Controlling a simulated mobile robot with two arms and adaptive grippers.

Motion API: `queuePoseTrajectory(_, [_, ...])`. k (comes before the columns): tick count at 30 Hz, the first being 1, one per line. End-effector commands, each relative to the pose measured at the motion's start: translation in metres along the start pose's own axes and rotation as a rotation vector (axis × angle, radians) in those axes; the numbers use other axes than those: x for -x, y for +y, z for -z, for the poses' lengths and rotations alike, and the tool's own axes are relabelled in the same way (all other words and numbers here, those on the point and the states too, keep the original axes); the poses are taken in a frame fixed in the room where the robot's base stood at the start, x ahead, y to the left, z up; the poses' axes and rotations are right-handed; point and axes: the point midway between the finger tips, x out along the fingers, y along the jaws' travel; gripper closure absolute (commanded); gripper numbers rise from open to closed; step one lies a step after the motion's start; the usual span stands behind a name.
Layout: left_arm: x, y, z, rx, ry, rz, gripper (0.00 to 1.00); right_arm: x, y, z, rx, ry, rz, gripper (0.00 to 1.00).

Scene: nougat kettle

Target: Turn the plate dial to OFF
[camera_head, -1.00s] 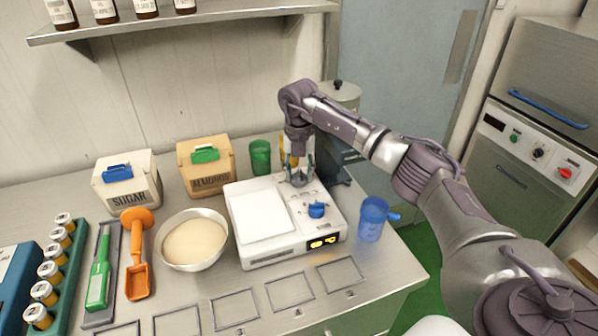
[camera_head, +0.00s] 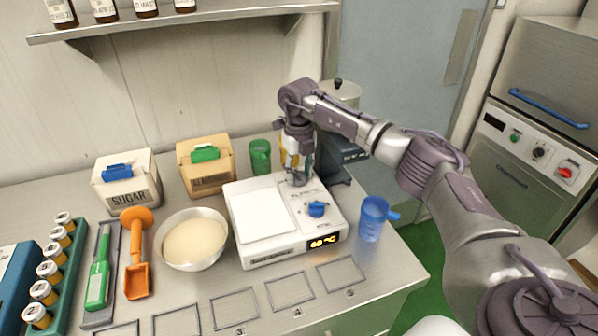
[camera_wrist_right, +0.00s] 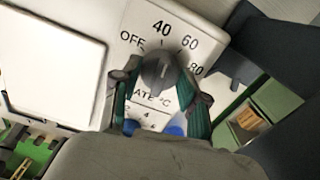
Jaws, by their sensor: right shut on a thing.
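The white hot plate (camera_head: 262,257) stands on the steel bench. My right gripper (camera_head: 298,180) reaches down to the back right of its control panel. In the right wrist view, the grey plate dial (camera_wrist_right: 158,74) sits between my right gripper's green-padded fingers (camera_wrist_right: 160,92), which are shut on it. The marks OFF, 40, 60 and 80 (camera_wrist_right: 190,42) show around the dial. Its exact pointing is hard to tell. The front display (camera_head: 322,242) is lit yellow and seems to read 60 °C. My left gripper is not in view.
A blue knob (camera_head: 316,209) sits in front of the gripper on the same panel. A blue jug (camera_head: 373,219) stands right of the plate, a white bowl (camera_head: 193,261) left. A green cup (camera_head: 260,156) and almond box (camera_head: 205,165) stand behind.

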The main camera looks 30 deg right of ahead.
Motion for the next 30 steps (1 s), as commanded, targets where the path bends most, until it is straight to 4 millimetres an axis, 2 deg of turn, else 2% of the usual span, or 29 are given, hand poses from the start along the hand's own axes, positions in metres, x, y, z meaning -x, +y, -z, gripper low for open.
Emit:
queuePoseTrajectory(21, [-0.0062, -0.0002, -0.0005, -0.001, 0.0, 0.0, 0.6, 0.0011, -0.0002, -0.0008, 0.674, -0.004, 0.0, 0.91])
queuePoseTrajectory(30, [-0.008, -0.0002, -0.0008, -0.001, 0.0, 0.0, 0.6, 0.0011, -0.0004, -0.0008, 0.894, -0.004, 0.001, 0.91])
